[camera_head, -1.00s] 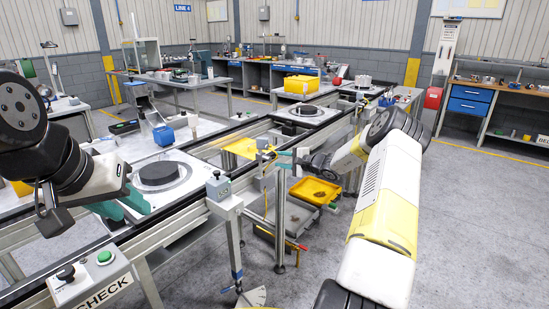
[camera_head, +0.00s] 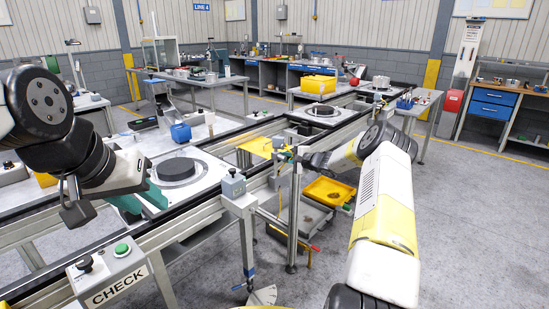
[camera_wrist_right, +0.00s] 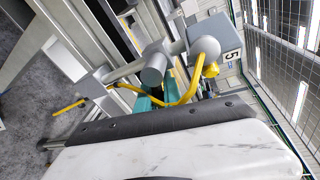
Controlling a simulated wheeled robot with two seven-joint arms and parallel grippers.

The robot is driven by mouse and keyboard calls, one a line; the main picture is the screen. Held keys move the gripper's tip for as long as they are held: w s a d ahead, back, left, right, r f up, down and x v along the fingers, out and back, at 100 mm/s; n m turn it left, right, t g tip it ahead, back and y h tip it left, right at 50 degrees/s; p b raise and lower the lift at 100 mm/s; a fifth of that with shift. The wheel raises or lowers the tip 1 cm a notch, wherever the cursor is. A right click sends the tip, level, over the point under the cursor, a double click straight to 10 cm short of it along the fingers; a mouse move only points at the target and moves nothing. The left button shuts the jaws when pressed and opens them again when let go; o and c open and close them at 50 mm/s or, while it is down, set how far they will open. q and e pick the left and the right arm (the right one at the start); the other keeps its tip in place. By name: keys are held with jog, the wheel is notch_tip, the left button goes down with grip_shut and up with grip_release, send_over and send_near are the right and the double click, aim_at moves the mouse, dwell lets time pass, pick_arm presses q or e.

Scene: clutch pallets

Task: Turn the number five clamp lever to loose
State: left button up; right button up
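In the right wrist view, a grey box with a number 5 label (camera_wrist_right: 232,57) sits beside a rounded grey clamp body. A bent yellow lever (camera_wrist_right: 185,93) runs from a yellow end near the box, curving down and left across a grey cylinder. My right gripper's teal fingers (camera_wrist_right: 146,103) lie close below the lever, partly hidden by the wrist housing; contact cannot be told. In the head view, my right gripper (camera_head: 291,156) is at the rail's near side by the small clamp fitting (camera_head: 279,143). My left gripper (camera_head: 143,200), with teal fingers, hangs beside a round black plate (camera_head: 178,170).
The conveyor rail (camera_head: 215,204) runs diagonally through the head view. A yellow tray (camera_head: 327,191) sits low beside the rail post. A CHECK button box (camera_head: 108,272) is at the front left. Open floor (camera_head: 460,220) lies to the right.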

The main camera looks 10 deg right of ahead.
grip_shut()
jog(key=shift+r, duration=0.1)
jog(key=shift+r+n, duration=0.1)
jog(key=shift+n, duration=0.4)
jog(key=o, duration=0.6)
grip_release()
jog(key=v, duration=0.7)
jog(key=shift+s+d, duration=0.2)
jog(key=shift+s, duration=0.15)
